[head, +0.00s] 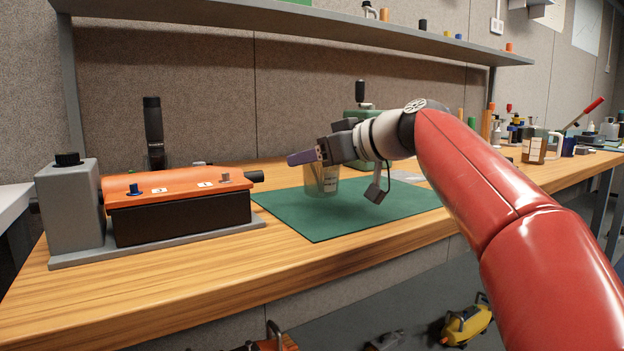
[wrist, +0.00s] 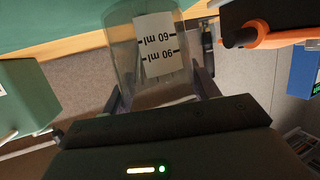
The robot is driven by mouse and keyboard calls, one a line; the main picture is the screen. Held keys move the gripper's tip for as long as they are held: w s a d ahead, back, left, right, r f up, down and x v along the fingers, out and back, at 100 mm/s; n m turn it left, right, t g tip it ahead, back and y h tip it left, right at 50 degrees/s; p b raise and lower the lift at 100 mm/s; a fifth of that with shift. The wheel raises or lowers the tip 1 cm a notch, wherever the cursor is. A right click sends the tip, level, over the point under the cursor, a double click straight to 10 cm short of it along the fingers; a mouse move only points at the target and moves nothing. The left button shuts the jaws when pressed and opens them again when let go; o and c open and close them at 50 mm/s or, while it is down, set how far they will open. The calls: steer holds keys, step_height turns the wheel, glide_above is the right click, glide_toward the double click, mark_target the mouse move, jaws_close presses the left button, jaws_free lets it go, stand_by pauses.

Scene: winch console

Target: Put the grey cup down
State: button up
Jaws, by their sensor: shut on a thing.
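The cup (head: 322,184) is see-through and greyish, with a white label. In the wrist view the cup (wrist: 124,48) shows 60 ml and 90 ml marks, upside down in the picture. My gripper (head: 305,157) is shut on the cup near its upper part; its fingers flank the cup in the wrist view (wrist: 158,88). The cup looks upright over the green mat (head: 290,216). Its base is at or just above the mat; I cannot tell whether it touches. My gripper hides part of the cup's rim.
An orange-topped console (head: 180,184) with a grey block (head: 71,208) stands left of the mat. A green box with a black knob (head: 360,90) is behind my gripper. A shelf (head: 300,20) runs above. The front and right parts of the mat are clear.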

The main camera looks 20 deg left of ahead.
steer(key=shift+f, duration=0.95)
steer(key=shift+r, duration=0.1)
steer(key=o, duration=1.1)
steer(key=b+v, duration=0.1)
steer(key=v, duration=1.1)
steer(key=shift+s+d, duration=0.1)
